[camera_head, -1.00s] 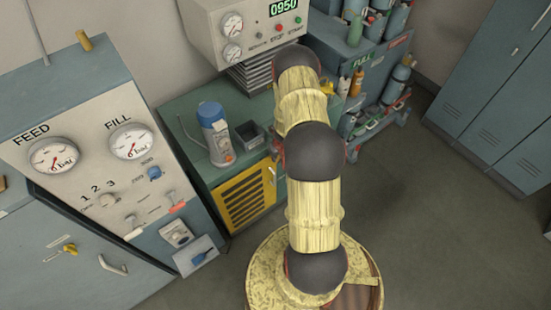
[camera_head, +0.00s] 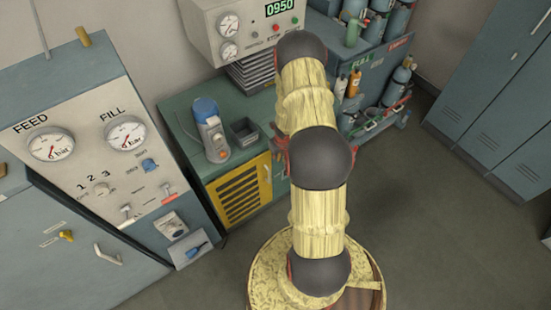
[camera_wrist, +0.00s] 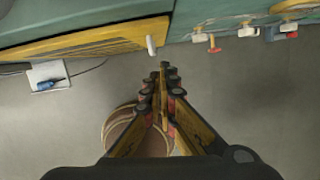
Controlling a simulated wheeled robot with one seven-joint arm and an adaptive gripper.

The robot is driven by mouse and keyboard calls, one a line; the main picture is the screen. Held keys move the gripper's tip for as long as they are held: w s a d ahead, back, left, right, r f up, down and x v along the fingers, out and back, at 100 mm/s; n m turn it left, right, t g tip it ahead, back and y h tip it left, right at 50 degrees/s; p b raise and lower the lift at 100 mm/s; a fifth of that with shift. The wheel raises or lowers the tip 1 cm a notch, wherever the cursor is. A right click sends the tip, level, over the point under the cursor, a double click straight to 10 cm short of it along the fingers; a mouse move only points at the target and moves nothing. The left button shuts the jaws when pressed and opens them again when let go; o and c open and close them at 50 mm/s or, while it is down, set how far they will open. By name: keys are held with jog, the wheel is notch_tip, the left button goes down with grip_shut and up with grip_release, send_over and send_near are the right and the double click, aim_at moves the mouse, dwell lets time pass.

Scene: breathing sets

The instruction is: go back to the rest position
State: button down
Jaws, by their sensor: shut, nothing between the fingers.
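My gripper (camera_wrist: 165,76) points over the grey floor in the wrist view. Its two yellow-and-black fingers meet at their tips, with nothing between them. In the head view my arm rises from its base and bends away toward the green bench (camera_head: 177,104). The dark joints and pale yellow links hide most of the gripper there; only small red parts show left of the middle joint.
The bench's yellow grille door (camera_head: 240,193) and its pale handle (camera_wrist: 151,45) are close to the gripper. The FEED/FILL panel (camera_head: 88,110) stands left. A cylinder rack (camera_head: 385,50) is behind the arm. Blue lockers (camera_head: 490,90) stand right, with clear floor (camera_head: 430,220) before them.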

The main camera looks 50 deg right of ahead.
jog(key=p+v, duration=0.1)
jog(key=v, duration=0.2)
jog(key=shift+r, duration=0.35)
